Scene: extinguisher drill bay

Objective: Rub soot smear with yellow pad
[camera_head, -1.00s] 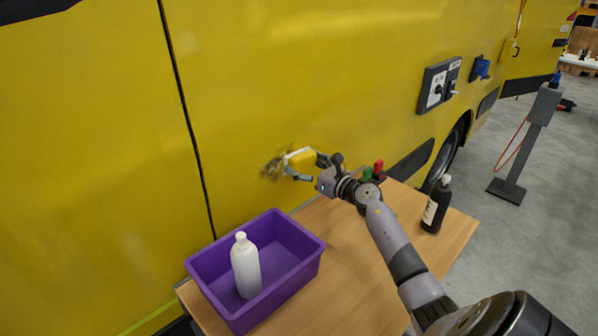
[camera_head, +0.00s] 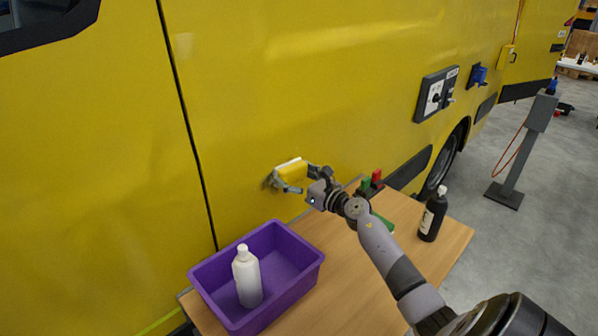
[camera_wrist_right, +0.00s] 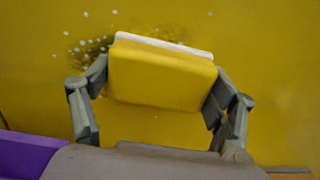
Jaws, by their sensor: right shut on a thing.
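My right gripper (camera_head: 287,182) is shut on the yellow pad (camera_head: 294,173), which has a white face turned to the yellow vehicle side. In the right wrist view the pad (camera_wrist_right: 162,78) sits between both fingers, at or very near the panel; exact contact cannot be told. The soot smear (camera_wrist_right: 92,46) shows as a dark patch with white specks beside and above the pad's upper left. The pad hides part of it. In the head view only a faint dark trace of the smear (camera_head: 269,181) shows at the pad's left. My left gripper is not in view.
A wooden table (camera_head: 350,285) stands below my right arm. On it are a purple bin (camera_head: 301,279) holding a white bottle (camera_head: 247,277), a black bottle (camera_head: 433,214), and small red and green items (camera_head: 377,177). A switch panel (camera_head: 435,93) is on the vehicle, farther right.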

